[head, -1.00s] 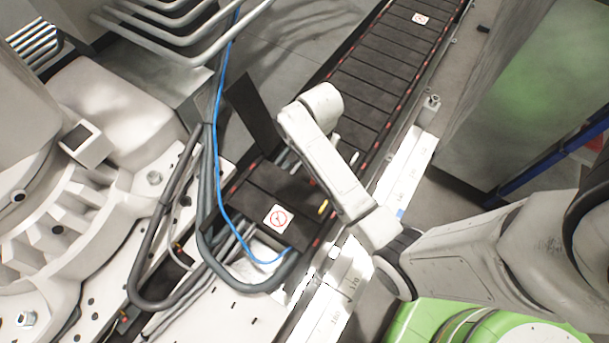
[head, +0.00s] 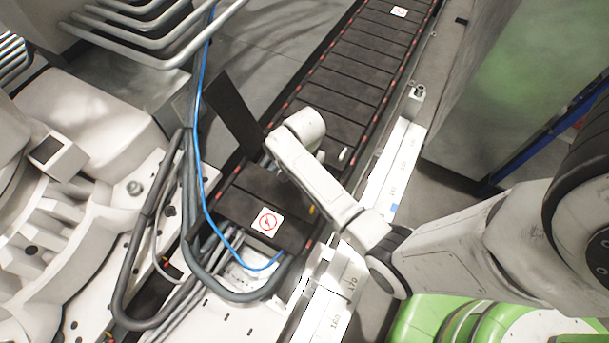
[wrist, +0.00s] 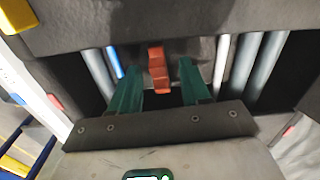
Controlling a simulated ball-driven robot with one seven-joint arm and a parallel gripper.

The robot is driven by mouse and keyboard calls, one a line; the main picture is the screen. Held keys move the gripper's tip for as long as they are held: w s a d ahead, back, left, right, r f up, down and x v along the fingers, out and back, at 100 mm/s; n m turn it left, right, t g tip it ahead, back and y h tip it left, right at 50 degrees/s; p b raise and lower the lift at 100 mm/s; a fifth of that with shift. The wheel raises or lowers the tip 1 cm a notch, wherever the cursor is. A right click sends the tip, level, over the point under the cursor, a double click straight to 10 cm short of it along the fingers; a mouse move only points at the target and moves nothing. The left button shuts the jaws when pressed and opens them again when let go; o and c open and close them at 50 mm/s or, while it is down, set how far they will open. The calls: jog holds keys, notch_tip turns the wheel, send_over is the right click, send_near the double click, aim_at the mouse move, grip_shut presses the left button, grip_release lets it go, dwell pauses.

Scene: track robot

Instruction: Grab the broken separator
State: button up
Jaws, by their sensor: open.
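In the wrist view, an orange-red separator (wrist: 157,68) stands in the gap of the track, among pipes and cables. Its lower end is near the dark plate of my gripper. My gripper (wrist: 160,72) is open, with one green finger on each side of the separator. Dark gaps show between the separator and both fingers, so I see no contact. In the head view, my white arm reaches over the gap in the cable track (head: 345,95) and hides the fingers and the separator.
A dark cover plate (head: 232,115) stands tilted up beside the gap. A cover with a warning sticker (head: 267,221) lies in front of it. A blue cable (head: 203,170) and thick grey hoses (head: 190,215) loop on the left. A white numbered rail (head: 398,165) runs on the right.

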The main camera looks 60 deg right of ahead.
grip_shut()
dwell(0.3)
jog(key=shift+r, duration=0.1)
